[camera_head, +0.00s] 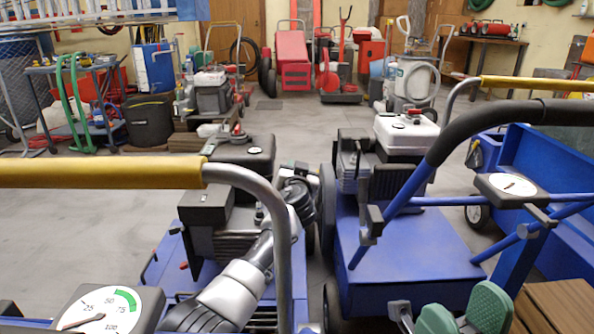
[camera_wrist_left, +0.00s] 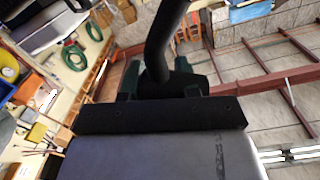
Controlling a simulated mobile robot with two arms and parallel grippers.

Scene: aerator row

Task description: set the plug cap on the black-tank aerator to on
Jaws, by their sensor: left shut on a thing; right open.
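The black-tank aerator stands left of centre in the head view, with its black tank (camera_head: 228,153) above a dark engine and a blue deck. My left arm reaches up to this engine, and my left gripper (camera_head: 296,172) is at its right side, partly hidden by the handle tube. In the left wrist view the green fingers of my left gripper (camera_wrist_left: 158,82) are shut on a black curved piece (camera_wrist_left: 168,40), which looks like the plug cap with its lead. The plug's tip is hidden. My right gripper (camera_head: 464,305) is open and empty, low at the right, with green pads.
A second blue aerator with a white tank (camera_head: 405,132) stands close on the right. A yellow-gripped handle (camera_head: 100,173) crosses in front on the left. A dial (camera_head: 108,311) is at the bottom left, and a blue cart (camera_head: 560,175) at the right. Open floor lies behind.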

